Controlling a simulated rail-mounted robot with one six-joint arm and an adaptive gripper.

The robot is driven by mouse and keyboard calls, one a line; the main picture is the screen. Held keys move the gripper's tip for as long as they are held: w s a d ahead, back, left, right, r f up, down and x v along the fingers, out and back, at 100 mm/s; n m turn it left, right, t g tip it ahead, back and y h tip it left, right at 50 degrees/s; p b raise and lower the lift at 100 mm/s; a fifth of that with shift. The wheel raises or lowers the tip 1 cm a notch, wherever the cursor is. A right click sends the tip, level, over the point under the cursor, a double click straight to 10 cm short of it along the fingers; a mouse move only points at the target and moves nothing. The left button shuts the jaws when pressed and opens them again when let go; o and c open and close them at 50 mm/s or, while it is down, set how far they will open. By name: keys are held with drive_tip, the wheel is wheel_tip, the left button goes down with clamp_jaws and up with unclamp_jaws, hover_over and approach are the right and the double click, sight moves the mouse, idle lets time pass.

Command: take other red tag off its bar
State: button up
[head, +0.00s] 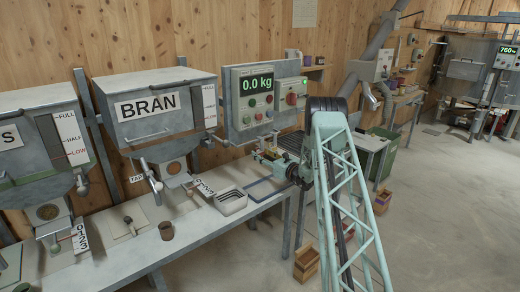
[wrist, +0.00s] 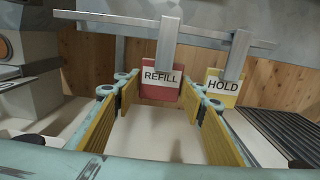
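In the wrist view a red tag (wrist: 160,88) with a white REFILL label hangs by a grey strap from a grey bar (wrist: 120,18). A yellow tag (wrist: 224,88) labelled HOLD hangs from the bar just to its right. My gripper (wrist: 166,100) is open, with its yellow-padded fingers on either side of the red tag's lower part as seen here. Whether the tag is between the fingertips or just beyond them I cannot tell. Nothing is held. In the head view my gripper (head: 272,160) is by the wall below the control box, and the tags are too small to make out.
The BRAN hopper (head: 150,105) and a control box (head: 252,103) reading 0.0 kg are on the wall. A ribbed dark surface (wrist: 265,135) lies right of my gripper.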

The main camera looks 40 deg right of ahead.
drive_tip(key=c, duration=0.3)
drive_tip(key=shift+r, duration=1.2)
idle(0.3)
drive_tip(key=shift+s, duration=0.3)
idle(0.3)
drive_tip(key=shift+s+d, duration=0.1)
drive_tip(key=shift+s, duration=2.1)
drive_tip(key=shift+s, duration=0.2)
drive_tip(key=shift+s+d+b, duration=0.1)
drive_tip(key=shift+s+b, duration=0.2)
drive_tip(key=shift+s, duration=2.5)
